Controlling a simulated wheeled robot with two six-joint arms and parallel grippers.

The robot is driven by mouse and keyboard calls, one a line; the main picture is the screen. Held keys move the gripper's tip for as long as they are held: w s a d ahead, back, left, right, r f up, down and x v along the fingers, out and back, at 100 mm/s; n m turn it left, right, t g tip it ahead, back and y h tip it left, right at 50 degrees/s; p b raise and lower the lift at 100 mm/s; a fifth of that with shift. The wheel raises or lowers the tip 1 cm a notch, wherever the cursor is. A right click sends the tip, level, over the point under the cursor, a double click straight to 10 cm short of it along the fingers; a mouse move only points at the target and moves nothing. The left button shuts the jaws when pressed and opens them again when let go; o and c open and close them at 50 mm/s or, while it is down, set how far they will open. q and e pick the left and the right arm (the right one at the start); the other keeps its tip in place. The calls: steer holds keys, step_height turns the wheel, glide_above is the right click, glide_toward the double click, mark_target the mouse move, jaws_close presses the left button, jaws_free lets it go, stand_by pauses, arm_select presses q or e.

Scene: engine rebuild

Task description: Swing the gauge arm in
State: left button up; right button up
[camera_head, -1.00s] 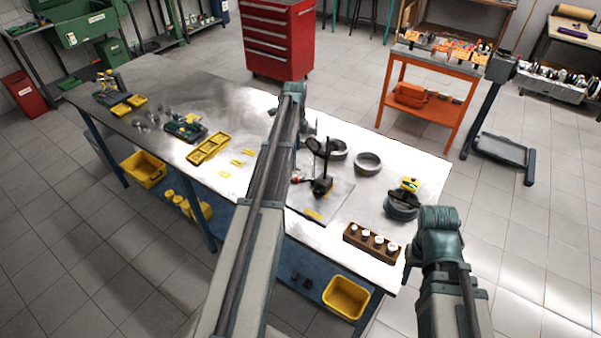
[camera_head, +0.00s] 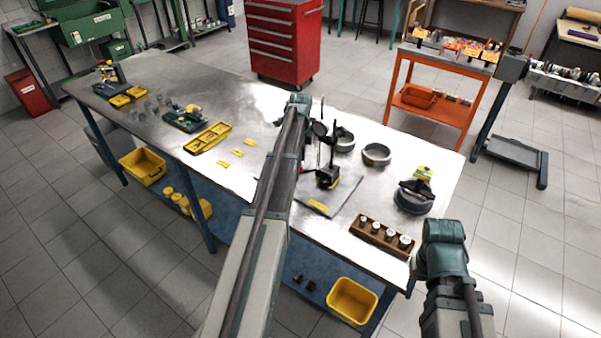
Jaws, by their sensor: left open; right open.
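The gauge stand has a black base (camera_head: 327,179) on a grey plate (camera_head: 345,195) near the middle of the bench. A thin upright post (camera_head: 332,150) rises from the base, with a dark round dial (camera_head: 319,129) near its top. My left arm reaches up the picture just left of the stand. My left gripper (camera_head: 317,108) is open beyond the dial, partly hidden by its own wrist; I cannot tell whether it touches the gauge arm. My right gripper (camera_head: 412,276) is open and empty by the bench's front right edge, apart from the stand.
A dark ring assembly with a yellow-topped part (camera_head: 413,195) is at right. A wooden block with several white-topped parts (camera_head: 382,236) lies at the front edge. A yellow tray (camera_head: 208,138) and small yellow pieces lie left of my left arm.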

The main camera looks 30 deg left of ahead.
arm_select(q)
step_height(320, 180, down, 2)
steer(key=shift+f+b, duration=0.25)
steer(key=shift+b, duration=0.5)
steer(key=shift+r, duration=0.1)
jaws_close()
stand_by(0.8)
